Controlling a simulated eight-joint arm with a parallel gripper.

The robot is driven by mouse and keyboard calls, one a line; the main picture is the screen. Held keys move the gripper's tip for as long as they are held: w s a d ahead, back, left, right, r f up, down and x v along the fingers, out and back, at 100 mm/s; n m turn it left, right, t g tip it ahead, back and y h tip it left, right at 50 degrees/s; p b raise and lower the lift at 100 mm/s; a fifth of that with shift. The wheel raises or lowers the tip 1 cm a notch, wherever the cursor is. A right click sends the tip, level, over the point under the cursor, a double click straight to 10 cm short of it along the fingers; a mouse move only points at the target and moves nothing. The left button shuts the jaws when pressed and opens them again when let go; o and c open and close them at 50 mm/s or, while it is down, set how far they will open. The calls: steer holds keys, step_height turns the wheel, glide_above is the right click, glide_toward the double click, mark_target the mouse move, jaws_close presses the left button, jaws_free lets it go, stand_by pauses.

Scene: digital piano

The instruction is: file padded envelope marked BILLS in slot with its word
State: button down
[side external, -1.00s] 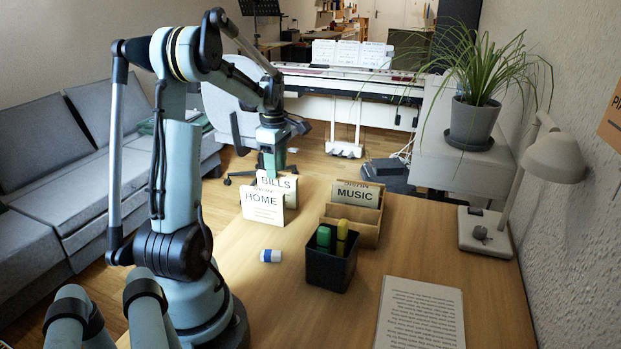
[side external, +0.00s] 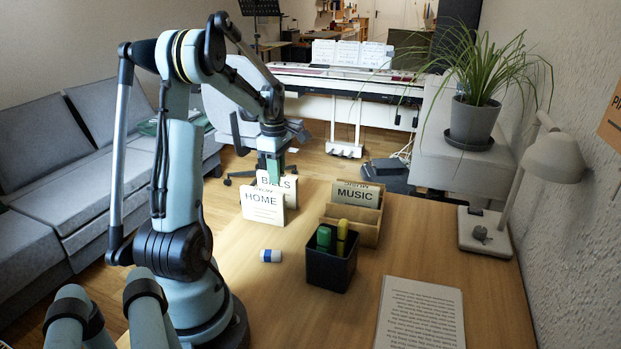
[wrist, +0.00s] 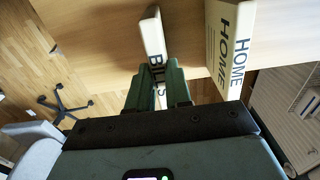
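The padded envelope marked BILLS (side external: 291,187) stands upright on the desk, behind the pale HOME envelope (side external: 263,207). My gripper (side external: 272,172) points down over the BILLS envelope, hiding part of its word. In the wrist view the BILLS envelope (wrist: 151,35) lies between the two fingers of my gripper (wrist: 160,88); I cannot tell whether they press on it. The HOME envelope (wrist: 231,45) is to the right there, apart from the fingers. A wooden sorter (side external: 366,235) stands to the right on the desk, with a MUSIC piece (side external: 357,194) upright in it. No BILLS word is readable on the sorter.
A black pen cup (side external: 330,270) with green and yellow markers stands in front of the sorter. A blue-and-white eraser (side external: 270,256) lies left of it. Printed paper (side external: 420,315) lies at front right. A lamp (side external: 490,230) stands at the right edge.

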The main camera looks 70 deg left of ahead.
step_height(320, 180, up, 11)
stand_by(0.9)
steer(key=w+d+r, duration=0.1)
steer(key=w+d, duration=0.4)
steer(key=w, duration=0.5)
steer(key=w+d+r, duration=0.1)
steer(key=w+d, duration=0.4)
steer(key=w, duration=0.4)
step_height(320, 180, down, 11)
steer(key=shift+a+n, duration=0.2)
steer(key=shift+n, duration=0.2)
